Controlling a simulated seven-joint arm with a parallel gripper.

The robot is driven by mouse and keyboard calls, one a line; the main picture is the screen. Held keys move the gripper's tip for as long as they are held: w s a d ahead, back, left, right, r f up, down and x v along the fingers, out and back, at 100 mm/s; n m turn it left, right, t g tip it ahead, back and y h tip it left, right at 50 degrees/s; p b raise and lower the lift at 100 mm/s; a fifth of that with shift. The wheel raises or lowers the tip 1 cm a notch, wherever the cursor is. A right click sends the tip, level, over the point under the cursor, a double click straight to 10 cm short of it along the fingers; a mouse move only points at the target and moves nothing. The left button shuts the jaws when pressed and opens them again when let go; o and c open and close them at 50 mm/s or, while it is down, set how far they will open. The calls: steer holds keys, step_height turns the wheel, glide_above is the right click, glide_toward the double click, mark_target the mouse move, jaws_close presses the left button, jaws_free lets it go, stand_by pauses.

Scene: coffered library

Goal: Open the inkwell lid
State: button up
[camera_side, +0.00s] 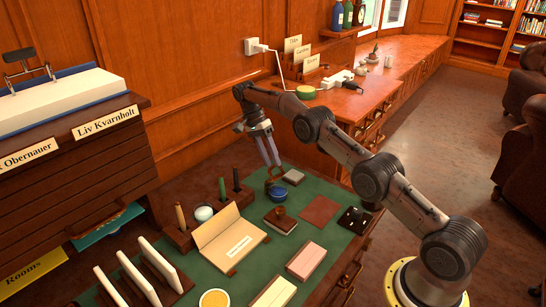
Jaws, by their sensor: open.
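A small dark blue round pot (279,194), which looks like the inkwell, stands on the green desk mat (322,256) near its far edge. A brownish, ring-like part rises at its back left; it may be the lid, but it is too small to tell how far it stands up. My gripper (271,163) points down just above and behind that part. Its two fingers are apart, with nothing seen between them. I cannot tell whether a fingertip touches the pot.
Bare mat lies between.

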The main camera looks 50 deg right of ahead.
mark_target(274, 166)
steer(key=shift+s+a+r, duration=0.1)
steer(key=shift+s+r, duration=0.2)
steer(key=shift+r, duration=0.55)
steer(key=shift+s+a+r, duration=0.1)
steer(key=shift+s+r, duration=0.15)
steer(key=shift+r, duration=0.65)
steer(key=shift+s+a+r, duration=0.1)
steer(key=shift+s+r, duration=0.2)
steer(key=shift+r, duration=0.55)
steer(key=s+a+r, duration=0.3)
steer(key=s+r, duration=0.4)
steer(key=s, duration=0.4)
steer(key=shift+s+r, duration=0.4)
